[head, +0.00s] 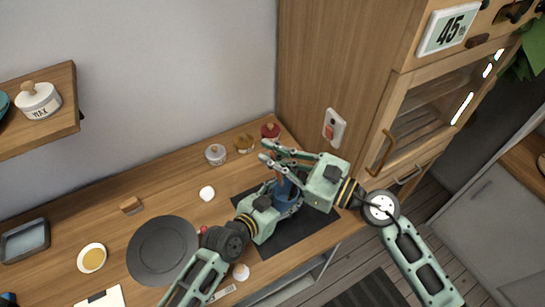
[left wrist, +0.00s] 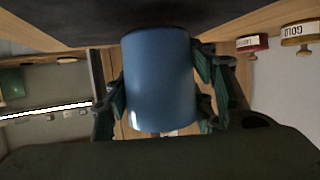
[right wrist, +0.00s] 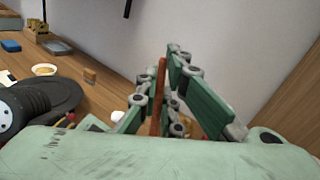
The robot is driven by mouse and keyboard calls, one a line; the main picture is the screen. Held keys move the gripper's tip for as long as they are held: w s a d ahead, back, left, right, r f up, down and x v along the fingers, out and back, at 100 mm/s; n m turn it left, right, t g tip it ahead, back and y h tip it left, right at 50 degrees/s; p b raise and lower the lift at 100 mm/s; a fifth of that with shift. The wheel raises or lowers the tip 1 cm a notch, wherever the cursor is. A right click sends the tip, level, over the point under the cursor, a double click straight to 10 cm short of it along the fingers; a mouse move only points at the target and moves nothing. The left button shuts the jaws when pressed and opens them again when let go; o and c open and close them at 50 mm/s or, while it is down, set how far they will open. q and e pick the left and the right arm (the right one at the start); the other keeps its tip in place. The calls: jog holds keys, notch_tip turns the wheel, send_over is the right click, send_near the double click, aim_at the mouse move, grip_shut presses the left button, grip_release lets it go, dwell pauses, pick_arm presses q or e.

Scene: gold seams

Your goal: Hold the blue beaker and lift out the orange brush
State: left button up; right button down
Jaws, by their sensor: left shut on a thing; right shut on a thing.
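The blue beaker (head: 289,206) stands upright on a black mat (head: 306,225) on the wooden counter. My left gripper (head: 279,195) is shut around the beaker from the side; the beaker fills the space between its fingers in the left wrist view (left wrist: 160,80). My right gripper (head: 272,156) is above the beaker, shut on the orange brush (head: 281,179). In the right wrist view the brush handle (right wrist: 161,75) is a thin upright orange-brown stick between the fingers. The brush's lower end is hidden, so I cannot tell how deep it sits in the beaker.
A dark plate (head: 163,250) lies left of my left arm. Small lidded jars (head: 216,154) stand along the counter's back. A tall wooden cabinet (head: 335,75) with a wall switch (head: 334,128) rises close behind my right gripper.

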pick_arm(q)
jog(key=shift+r, duration=0.5)
jog(key=o, duration=1.4)
jog(key=shift+f, duration=0.1)
jog(key=shift+a, duration=0.1)
jog(key=v, duration=1.2)
jog(key=shift+f, duration=0.1)
